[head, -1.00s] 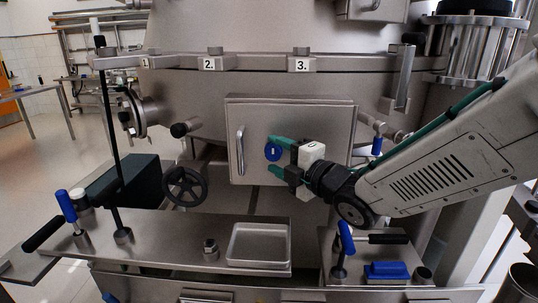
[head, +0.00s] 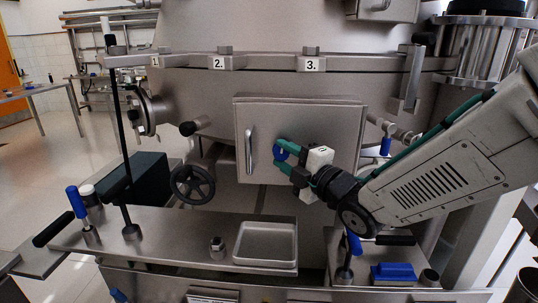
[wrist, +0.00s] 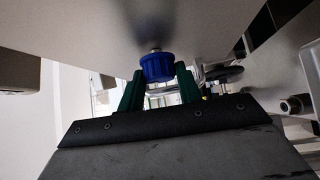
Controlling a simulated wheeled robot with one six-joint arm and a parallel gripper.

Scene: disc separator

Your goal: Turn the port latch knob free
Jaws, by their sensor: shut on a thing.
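The port latch knob is a small blue knob (head: 280,153) on the front of a square grey metal door (head: 310,116). In the wrist view the blue knob (wrist: 157,68) stands on a short metal stem, between two green fingers. My gripper (head: 283,154) reaches in from the right and is shut on the knob, one finger above it and one below in the head view. The fingers partly cover the knob, so its marking is hard to read. The door lies flat against its frame.
A vertical bar handle (head: 249,150) is on the door left of the knob. Below are a black handwheel (head: 193,184), a shallow metal tray (head: 267,260) and a bench with blue-handled levers (head: 77,203). Numbered labels (head: 312,65) run along the rail above.

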